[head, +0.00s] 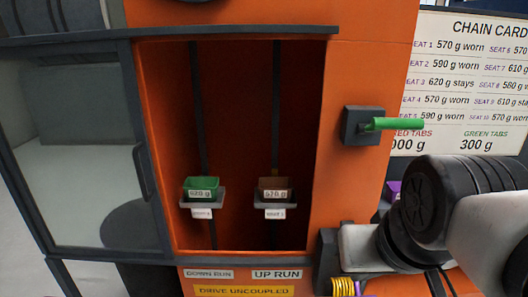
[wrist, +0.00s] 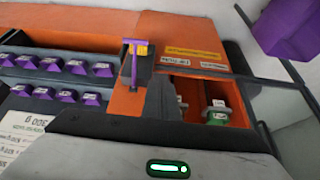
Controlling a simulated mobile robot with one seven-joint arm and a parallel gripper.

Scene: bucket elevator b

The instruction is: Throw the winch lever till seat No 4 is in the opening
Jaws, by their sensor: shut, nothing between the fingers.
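A green lever (head: 395,124) sticks out to the right from a dark box (head: 362,126) on the orange housing, right of the opening (head: 240,120). In the opening, a green bucket (head: 202,186) marked 620 g sits on the left seat and a brown bucket (head: 274,187) marked 570 g on the right seat. The seat numbers are too small to read surely. A purple handle (wrist: 134,65) with a yellow part shows in the wrist view; which lever is the winch's I cannot tell. My gripper (wrist: 160,82) is shut and empty, seemingly near the purple handle; contact is unclear.
An open glass door (head: 80,150) stands left of the opening. A chain card (head: 465,80) hangs at the right. A yellow plate (head: 244,291) reads "DRIVE UNCOUPLED". Racks of several purple tabs (wrist: 55,66) lie left in the wrist view. My arm fills the lower right of the head view.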

